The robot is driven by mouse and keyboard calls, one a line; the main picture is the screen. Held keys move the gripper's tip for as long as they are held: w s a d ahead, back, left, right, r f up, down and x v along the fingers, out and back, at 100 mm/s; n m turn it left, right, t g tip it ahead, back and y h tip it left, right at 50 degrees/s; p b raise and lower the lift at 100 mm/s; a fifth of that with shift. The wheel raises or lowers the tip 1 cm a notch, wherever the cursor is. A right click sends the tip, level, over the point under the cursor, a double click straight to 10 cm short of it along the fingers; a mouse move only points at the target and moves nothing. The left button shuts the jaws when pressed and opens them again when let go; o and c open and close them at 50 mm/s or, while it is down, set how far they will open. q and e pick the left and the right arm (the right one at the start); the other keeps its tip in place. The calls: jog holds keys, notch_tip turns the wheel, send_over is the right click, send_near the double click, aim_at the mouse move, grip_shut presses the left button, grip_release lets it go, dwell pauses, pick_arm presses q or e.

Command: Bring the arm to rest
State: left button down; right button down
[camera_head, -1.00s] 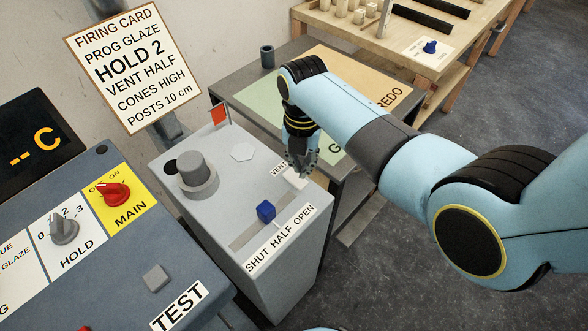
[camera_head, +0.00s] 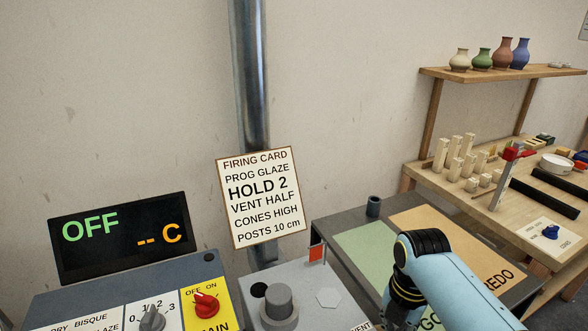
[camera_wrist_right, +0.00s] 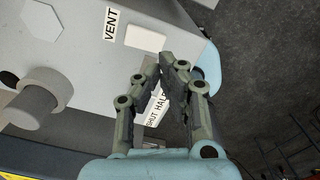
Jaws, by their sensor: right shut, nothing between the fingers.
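My right arm (camera_head: 455,285) comes in from the lower right in the head view, its wrist bent down beside the grey vent box (camera_head: 310,277). The gripper end is at the bottom edge there and mostly cut off. In the right wrist view my right gripper (camera_wrist_right: 165,68) is shut and empty. It is over the vent box, near the white block (camera_wrist_right: 146,36) beside the VENT label (camera_wrist_right: 112,24). I cannot tell whether the fingers touch anything. The half-open label (camera_wrist_right: 155,108) is partly hidden behind the fingers. My left gripper is in neither view.
The control panel (camera_head: 75,302) with its display (camera_head: 118,237) reading OFF is at lower left. The firing card (camera_head: 260,197) stands behind. The green and orange sorting table (camera_head: 330,219) is under and behind my arm. A wooden bench (camera_head: 440,190) with posts is at right.

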jog(key=s+d+r+m+t, duration=0.2)
jog(key=s+r+m, duration=0.7)
jog(key=s+m, duration=0.3)
jog(key=s+d+r+m+t, duration=0.25)
jog(key=s+r+m, duration=0.65)
jog(key=m, duration=0.5)
notch_tip(320, 180, down, 37)
jog(key=s+d+g+h+b, duration=0.1)
jog(key=d+g+b, duration=0.15)
jog(key=b, duration=0.95)
jog(key=s+f+b, duration=0.5)
jog(key=s+f, duration=0.4)
jog(key=f, duration=0.4)
jog(key=s+d+f+g+b, duration=0.1)
jog(key=s+f+b, duration=0.4)
jog(key=s+f, duration=0.5)
notch_tip(320, 180, down, 4)
jog(key=shift+s+d+f, duration=0.15)
